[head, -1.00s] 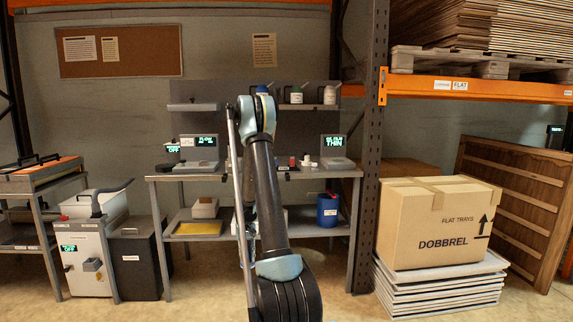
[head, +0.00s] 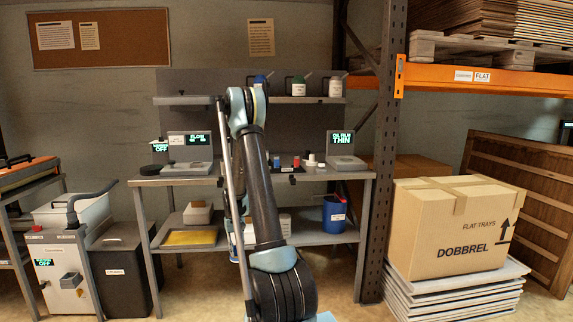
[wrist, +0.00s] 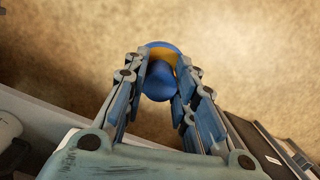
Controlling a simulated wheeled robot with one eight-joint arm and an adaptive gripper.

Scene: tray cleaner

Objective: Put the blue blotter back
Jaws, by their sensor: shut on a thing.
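The blue blotter (wrist: 158,82), a rounded blue piece with a yellow-orange band, shows in the wrist view between the fingers of my gripper (wrist: 160,66). My gripper is shut on it, with a finger on each side, and bare floor lies beyond. In the head view my own arm stands in front of the bench, and I cannot make out the gripper or blotter there.
A grey bench (head: 320,174) holds a left display unit (head: 188,153), a right unit reading THIN (head: 342,150) and small items between. Its lower shelf has a yellow tray (head: 190,238) and blue bucket (head: 334,214). A carton (head: 440,230) on stacked trays stands right.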

